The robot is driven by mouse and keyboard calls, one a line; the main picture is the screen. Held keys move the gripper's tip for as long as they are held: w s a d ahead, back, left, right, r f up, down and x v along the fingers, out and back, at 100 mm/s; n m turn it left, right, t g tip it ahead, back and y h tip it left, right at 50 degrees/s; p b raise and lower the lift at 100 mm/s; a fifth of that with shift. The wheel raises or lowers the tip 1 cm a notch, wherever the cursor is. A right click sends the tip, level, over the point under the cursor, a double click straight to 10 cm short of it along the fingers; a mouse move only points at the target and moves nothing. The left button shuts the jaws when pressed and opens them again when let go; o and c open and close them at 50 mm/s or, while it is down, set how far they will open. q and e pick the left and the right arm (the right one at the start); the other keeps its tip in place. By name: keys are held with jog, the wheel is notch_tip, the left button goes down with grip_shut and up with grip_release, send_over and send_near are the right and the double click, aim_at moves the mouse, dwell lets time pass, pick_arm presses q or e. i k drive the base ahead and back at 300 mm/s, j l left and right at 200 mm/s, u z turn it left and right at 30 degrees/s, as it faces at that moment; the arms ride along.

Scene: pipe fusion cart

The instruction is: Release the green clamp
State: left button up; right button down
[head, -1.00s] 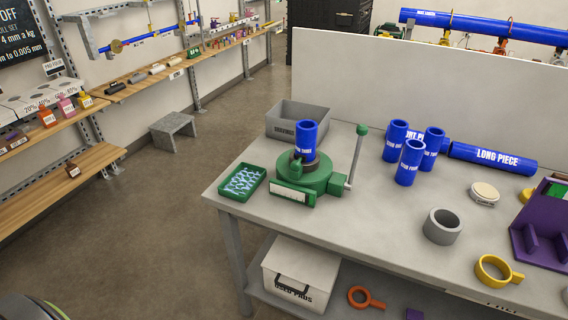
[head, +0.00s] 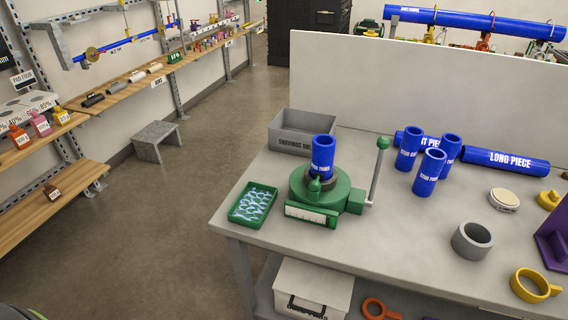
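The green clamp (head: 315,196) stands on the near left part of the workbench. It has a round green body, a pale scale strip on its front and a grey lever (head: 376,174) with a green knob, standing nearly upright on its right side. A short blue pipe (head: 323,156) stands upright in its centre. I cannot tell from here how tightly it is held. Neither of my grippers is in view.
A green tray (head: 252,204) with pale blue squiggles lies left of the clamp, and a grey bin (head: 301,132) stands behind it. Several blue pipes, including the long piece (head: 505,161), a grey ring (head: 472,239) and a yellow ring (head: 534,285) occupy the bench's right.

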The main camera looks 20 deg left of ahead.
aim_at(314, 186)
jog(key=j+z, duration=0.2)
jog(key=j, duration=0.45)
jog(key=j+z, duration=0.2)
jog(key=j, duration=0.45)
jog(key=k+j+z, duration=0.2)
jog(key=j, duration=0.45)
jog(key=j+z, duration=0.2)
jog(key=j, duration=0.45)
jog(key=i+j+z, duration=0.1)
jog(key=j+z, duration=0.4)
jog(key=j, duration=0.75)
jog(key=k+j+z, duration=0.1)
jog(key=j+z, duration=0.35)
jog(key=j, duration=0.8)
jog(key=i+j, duration=0.1)
jog(key=j, duration=0.4)
jog(key=j+z, duration=0.15)
jog(key=j, duration=0.35)
jog(key=i, duration=0.05)
